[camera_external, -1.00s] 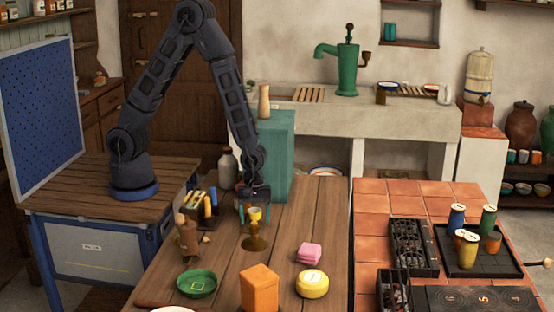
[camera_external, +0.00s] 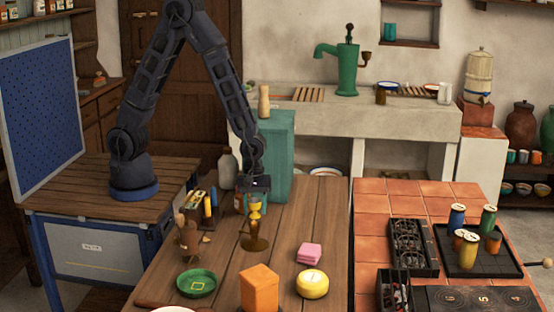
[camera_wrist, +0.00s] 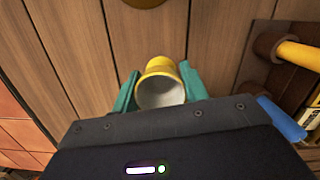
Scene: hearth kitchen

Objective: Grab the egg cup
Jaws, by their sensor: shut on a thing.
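The egg cup (camera_wrist: 157,66) is a small yellow cup with a pale inside. In the wrist view it lies between the two teal fingers of my gripper (camera_wrist: 160,88), its open end toward the camera. My gripper is shut on it. In the outside view my gripper (camera_external: 254,204) holds the egg cup (camera_external: 256,208) at the far part of the wooden table, apparently a little above the top. The fingers partly hide it.
A brass-coloured object (camera_external: 254,243) stands just in front of the egg cup. A brown figure (camera_external: 188,238) and a rack with upright yellow and blue items (camera_external: 209,205) are to the left. A teal block (camera_external: 276,155) rises behind. An orange box (camera_external: 259,288) stands nearer.

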